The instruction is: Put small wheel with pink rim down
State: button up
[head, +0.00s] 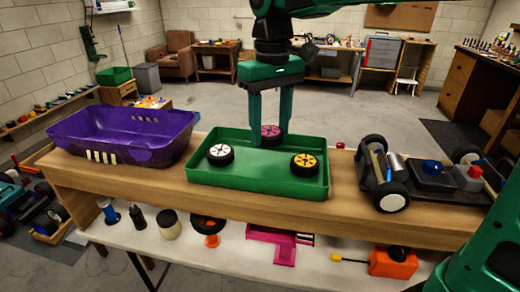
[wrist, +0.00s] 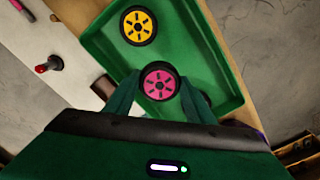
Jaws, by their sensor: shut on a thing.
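The small wheel with the pink rim (head: 270,135) is a black tyre with a pink hub, at the back of the green tray (head: 215,180). My gripper (head: 270,132) points down over the tray and is shut on this wheel. In the wrist view the pink-rimmed wheel (wrist: 159,87) sits between the green fingertips, with the tray (wrist: 215,85) below it. I cannot tell whether the wheel touches the tray floor. A white-rimmed wheel (head: 220,154) and a yellow-rimmed wheel (head: 304,164) lie flat in the tray; the yellow one also shows in the wrist view (wrist: 138,26).
A purple car body shell (head: 125,135) stands left of the tray on the wooden bench. A car chassis with wheels (head: 415,180) stands to the right. The tray floor between the white and yellow wheels is clear. A lower white shelf (head: 340,245) holds several parts.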

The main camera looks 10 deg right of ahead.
aim_at(261, 164)
jog(key=shift+s+a+f, duration=0.2)
jog(key=shift+a+f, duration=0.15)
jog(key=shift+a, duration=0.2)
jog(key=shift+s+a+f, duration=0.15)
jog(key=shift+a+f, duration=0.2)
jog(key=shift+a, duration=0.2)
jog(key=shift+f, duration=1.95)
jog(key=o, duration=1)
jog(key=shift+f, duration=0.1)
jog(key=shift+o, duration=0.2)
notch_tip(261, 164, up, 12)
jog(key=shift+f, duration=0.15)
jog(key=shift+r, duration=0.25)
